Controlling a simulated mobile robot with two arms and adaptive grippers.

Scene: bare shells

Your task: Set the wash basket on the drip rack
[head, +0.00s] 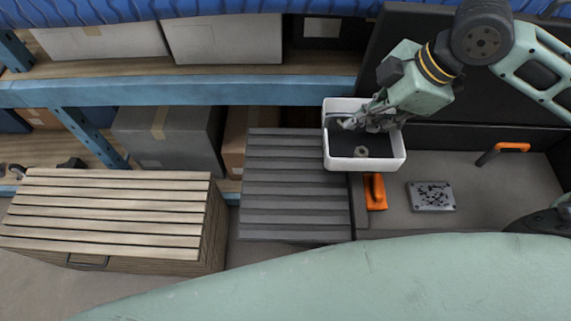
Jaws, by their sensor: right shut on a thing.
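The wash basket (365,164) is a white, open box with a dark inside and a small grey ring-shaped part (361,151) in it. My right gripper (352,124) is shut on the basket at its back left part; the fingers partly hide that wall. The drip rack (290,190) is a dark grey slatted stand in the middle. The basket's left end overlaps the rack's right back corner in the picture; whether they touch I cannot tell. A dark shape at the left edge looks like the tip of my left gripper (16,171), mostly cut off.
A slatted wooden crate (105,215) stands left of the rack. Right of it is a grey work surface (420,175) with an orange-handled tool (376,192), a speckled metal plate (432,196) and another orange-handled tool (511,147). A blue shelf (190,92) with boxes runs behind. The rack's top is clear.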

